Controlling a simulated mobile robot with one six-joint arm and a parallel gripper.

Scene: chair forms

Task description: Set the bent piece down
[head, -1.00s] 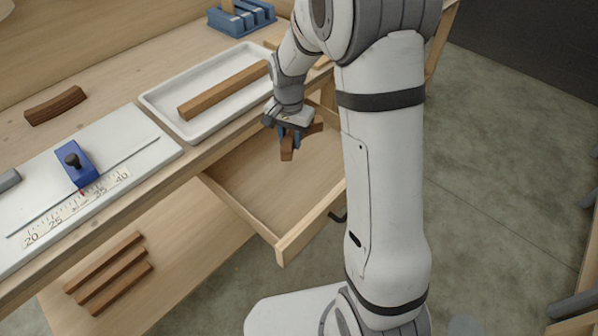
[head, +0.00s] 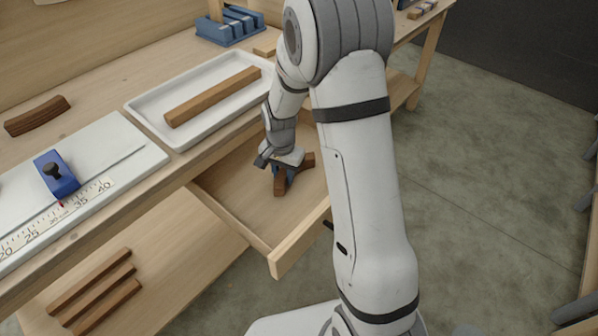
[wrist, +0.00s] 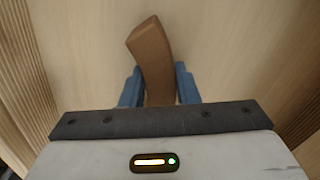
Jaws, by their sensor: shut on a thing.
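The bent piece (head: 280,186) is a brown curved wooden bar in my gripper. It also shows in the wrist view (wrist: 152,62), where its curved end points away from the gripper. My gripper (head: 281,172) has blue fingers, one on each side of the piece, and is shut on it. In the wrist view the blue fingers (wrist: 160,85) stand on both sides of it. The gripper is inside the open drawer (head: 236,205), low over its pale wooden floor. I cannot tell whether the piece touches the floor.
A white tray (head: 190,135) with a straight wooden bar (head: 212,96) lies on the bench above the drawer. Another dark curved piece (head: 37,116) lies at the left. A measuring jig (head: 110,150) with a blue stop (head: 56,174) is at front left. Several strips lie on the lower shelf (head: 170,265).

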